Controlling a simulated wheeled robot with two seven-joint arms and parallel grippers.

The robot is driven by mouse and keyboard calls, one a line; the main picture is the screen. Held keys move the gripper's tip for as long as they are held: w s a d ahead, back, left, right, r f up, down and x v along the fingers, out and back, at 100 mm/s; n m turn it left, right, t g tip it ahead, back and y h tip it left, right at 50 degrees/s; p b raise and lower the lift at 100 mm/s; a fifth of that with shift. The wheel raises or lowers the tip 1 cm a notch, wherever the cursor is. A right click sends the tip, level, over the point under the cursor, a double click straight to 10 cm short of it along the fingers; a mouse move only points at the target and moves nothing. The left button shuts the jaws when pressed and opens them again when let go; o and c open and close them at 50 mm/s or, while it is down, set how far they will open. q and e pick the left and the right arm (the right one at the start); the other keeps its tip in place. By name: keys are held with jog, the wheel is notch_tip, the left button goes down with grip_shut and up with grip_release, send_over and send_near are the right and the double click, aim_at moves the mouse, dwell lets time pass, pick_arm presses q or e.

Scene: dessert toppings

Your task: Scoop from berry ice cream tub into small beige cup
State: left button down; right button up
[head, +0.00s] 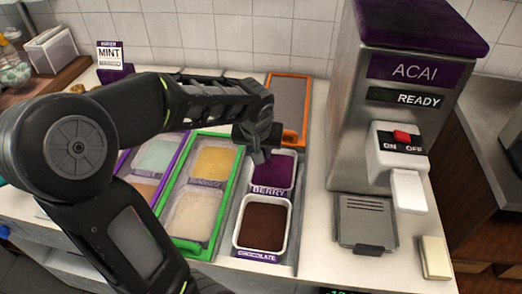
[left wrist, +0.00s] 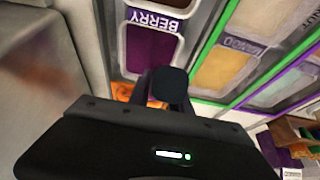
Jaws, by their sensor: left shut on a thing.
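The berry tub (head: 288,170) is a white-rimmed bin of dark purple ice cream with a BERRY label. It also shows in the left wrist view (left wrist: 150,52). My left gripper (head: 262,150) reaches over the tub's back left corner in the head view. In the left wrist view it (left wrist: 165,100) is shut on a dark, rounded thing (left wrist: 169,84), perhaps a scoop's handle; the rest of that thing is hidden. I cannot tell whether it touches the ice cream. The small beige cup is not seen in either view. My right gripper is not in view.
The chocolate tub (head: 264,224) sits in front of the berry tub. Green-framed bins (head: 208,137) lie left and an orange-framed bin (head: 303,110) behind. The tall ACAI machine (head: 345,100) stands right, with a grey tray (head: 365,218) before it.

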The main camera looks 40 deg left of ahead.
pick_arm(q)
jog(key=shift+p+v, duration=0.75)
jog(key=shift+v, duration=0.9)
jog(key=shift+w, duration=0.1)
